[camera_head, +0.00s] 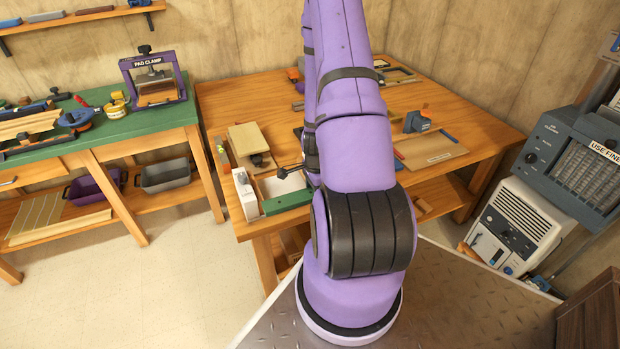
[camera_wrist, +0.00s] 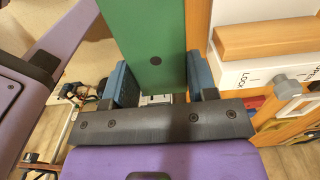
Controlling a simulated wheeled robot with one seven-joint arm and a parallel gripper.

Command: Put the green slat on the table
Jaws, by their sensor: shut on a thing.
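The green slat (camera_wrist: 150,40) is a flat green bar with a small dark hole, held between the two blue finger pads of my gripper (camera_wrist: 160,82) in the wrist view. In the head view the slat (camera_head: 287,202) shows at the front left corner of the wooden table (camera_head: 465,118), beside a white box. Its right end is hidden behind my arm. My gripper is hidden behind my arm in the head view. I cannot tell whether the slat touches the tabletop.
The white box (camera_head: 245,194), marked LOCK (camera_wrist: 262,75), stands close to the slat. A board (camera_head: 249,138) and a tray (camera_head: 430,150) lie on the table. A green-topped bench (camera_head: 120,124) stands left; a grey machine (camera_head: 575,155) stands right.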

